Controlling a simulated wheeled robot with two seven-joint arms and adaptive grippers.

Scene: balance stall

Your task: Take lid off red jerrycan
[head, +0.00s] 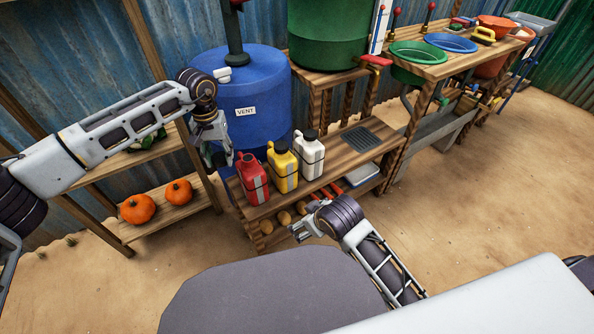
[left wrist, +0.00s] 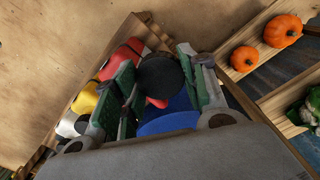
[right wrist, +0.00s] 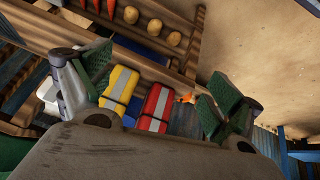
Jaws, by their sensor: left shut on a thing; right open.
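The red jerrycan (head: 253,182) stands upright at the left end of the wooden bench, beside the yellow jerrycan (head: 285,172) and the white jerrycan (head: 309,158). Those two wear black lids; no black lid shows on the red one's top. My left gripper (head: 223,160) is just left of the red jerrycan's top, shut on a round black lid (left wrist: 160,80). In the left wrist view the red jerrycan (left wrist: 120,58) shows behind one finger. My right gripper (head: 302,230) is open and empty in front of the bench; its wrist view shows the red jerrycan (right wrist: 155,108) between the fingers.
A blue barrel (head: 257,97) labelled VENT stands behind the jerrycans. A shelf at left carries two pumpkins (head: 137,208). A dark grate (head: 361,139) lies on the bench's right part. The sandy floor at right is clear.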

